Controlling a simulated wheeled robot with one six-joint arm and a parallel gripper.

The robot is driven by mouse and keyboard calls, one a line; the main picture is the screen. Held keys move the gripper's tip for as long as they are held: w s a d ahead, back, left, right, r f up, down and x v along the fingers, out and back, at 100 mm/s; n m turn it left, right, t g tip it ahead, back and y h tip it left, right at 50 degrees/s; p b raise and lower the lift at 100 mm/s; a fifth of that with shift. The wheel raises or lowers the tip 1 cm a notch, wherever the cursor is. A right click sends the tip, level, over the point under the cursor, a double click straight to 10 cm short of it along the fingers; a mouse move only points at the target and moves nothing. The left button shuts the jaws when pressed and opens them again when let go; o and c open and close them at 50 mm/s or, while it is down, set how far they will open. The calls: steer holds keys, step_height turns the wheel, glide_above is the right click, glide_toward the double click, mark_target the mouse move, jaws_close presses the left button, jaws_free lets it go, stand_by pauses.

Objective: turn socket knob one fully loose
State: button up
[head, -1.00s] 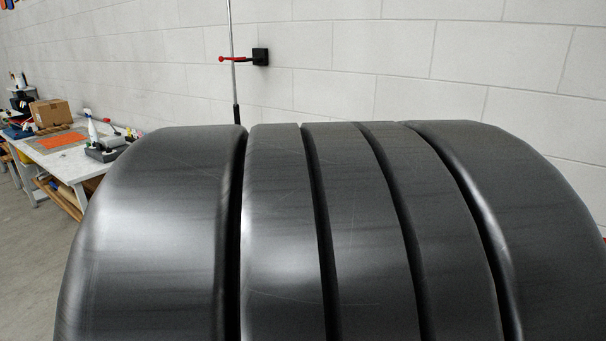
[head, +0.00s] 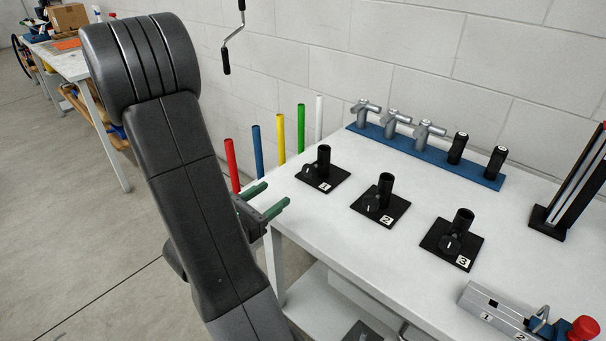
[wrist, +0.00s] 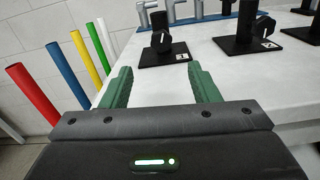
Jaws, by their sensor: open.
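Socket one (head: 323,160) is a black upright tube on a square black plate labelled 1, at the bench's left corner. Its dark round knob (head: 310,172) sits low on the side of the tube. In the wrist view the knob (wrist: 161,42) shows beyond my fingers, slightly above the gap between them. My gripper (head: 277,192) has two green fingers, spread apart with nothing between them. It is at the bench's left edge, short of socket one and not touching the knob. Both fingers also show in the wrist view (wrist: 160,70).
Socket two (head: 386,190) and socket three (head: 462,225) stand farther right on the white bench (head: 350,240). Several coloured rods, including a red rod (head: 231,165), stand left of it. A blue rack (head: 430,155) holds grey and black pieces behind. A red-topped device (head: 583,328) is front right.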

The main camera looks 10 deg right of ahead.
mark_target(307, 171)
steer(key=shift+p+x, duration=0.6)
steer(key=shift+x, duration=6.3)
steer(key=shift+s, duration=0.1)
steer(key=c, duration=1)
steer(key=shift+o, duration=0.2)
steer(key=shift+n, duration=2)
steer(key=o, duration=1)
steer(key=shift+c, duration=0.2)
